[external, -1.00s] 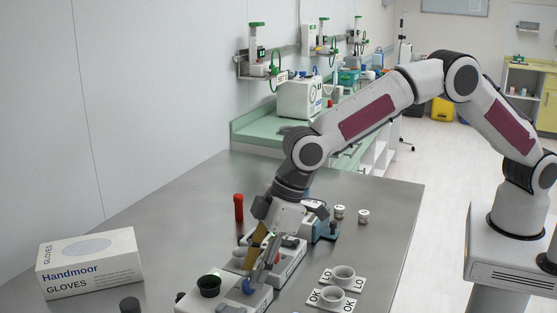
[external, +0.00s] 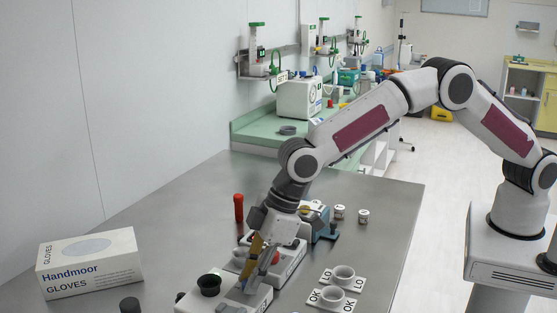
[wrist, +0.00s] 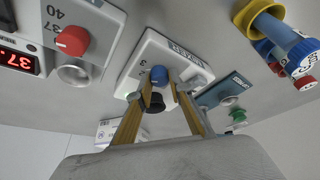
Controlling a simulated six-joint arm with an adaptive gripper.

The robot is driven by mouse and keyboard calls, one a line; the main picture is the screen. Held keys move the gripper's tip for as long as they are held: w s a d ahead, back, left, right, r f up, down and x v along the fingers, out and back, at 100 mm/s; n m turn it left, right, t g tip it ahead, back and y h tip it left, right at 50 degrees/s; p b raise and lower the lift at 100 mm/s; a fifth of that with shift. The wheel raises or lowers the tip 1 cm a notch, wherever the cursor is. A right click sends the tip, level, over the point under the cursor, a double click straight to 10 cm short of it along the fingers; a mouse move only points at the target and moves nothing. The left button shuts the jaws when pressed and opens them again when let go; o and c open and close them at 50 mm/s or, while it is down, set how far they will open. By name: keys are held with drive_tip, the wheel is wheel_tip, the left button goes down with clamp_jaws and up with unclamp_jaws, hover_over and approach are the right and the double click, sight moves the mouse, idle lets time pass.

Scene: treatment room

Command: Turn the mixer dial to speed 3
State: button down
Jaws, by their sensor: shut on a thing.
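The mixer (wrist: 140,60) is a pale box with an upside-down label in the wrist view. It also shows at the bottom of the external view (external: 222,296). Its blue dial (wrist: 158,74) sits between the fingertips of my gripper (wrist: 160,84), which is shut on it. In the external view my gripper (external: 253,278) reaches down onto the mixer's right part and hides the dial. A black cup (wrist: 155,103) on the mixer shows between the fingers; it is also in the external view (external: 209,284). I cannot read the dial's setting.
A heater with a red knob (wrist: 72,40) and a lit 37 display is beside the mixer. A unit with a green knob (wrist: 238,116) is on the other side. A red-handled tool (external: 238,207), a glove box (external: 90,264) and OK/LO cups (external: 332,298) stand nearby.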

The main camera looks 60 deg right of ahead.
drive_tip(key=shift+s+a+m+t+h, duration=0.1)
drive_tip(key=shift+m+t+h, duration=0.2)
drive_tip(key=shift+m, duration=0.85)
drive_tip(key=shift+m+t+h, duration=0.2)
drive_tip(key=shift+m+h, duration=0.2)
drive_tip(key=shift+m, duration=0.75)
drive_tip(key=c, duration=1.8)
unclamp_jaws()
drive_tip(key=shift+c, duration=0.2)
drive_tip(key=shift+r, duration=0.15)
drive_tip(key=v, duration=1.2)
drive_tip(key=shift+n, duration=0.3)
